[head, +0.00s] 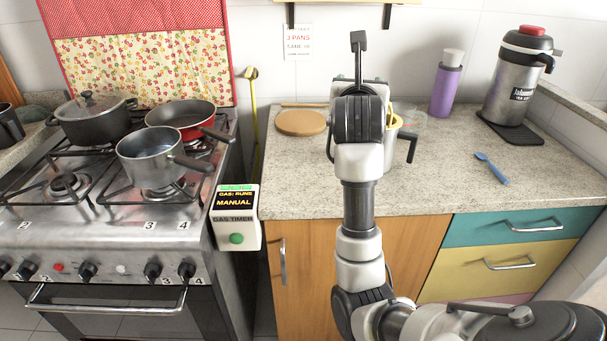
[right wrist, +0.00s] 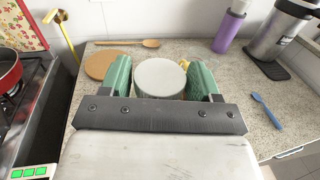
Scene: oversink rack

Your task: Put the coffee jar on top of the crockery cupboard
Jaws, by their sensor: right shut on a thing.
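In the right wrist view, a round thing with a flat white-grey top, which looks like the coffee jar (right wrist: 160,78), sits between the two green fingers of my right gripper (right wrist: 160,68). The fingers are shut on its sides. In the head view my right gripper (head: 360,85) is over the back of the counter, and my own arm hides the jar there. Whether the jar touches the counter cannot be told. The crockery cupboard cannot be made out for sure; only a pale yellow lower edge (head: 350,2) with dark brackets shows at the top. My left gripper is out of view.
A round wooden board (head: 300,122) lies left of my arm. A pale container with a black handle (head: 411,148) and clear glassware (head: 412,120) are close on the right. A purple bottle (head: 446,88) and steel flask (head: 516,80) stand farther right. Pans sit on the stove (head: 100,230).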

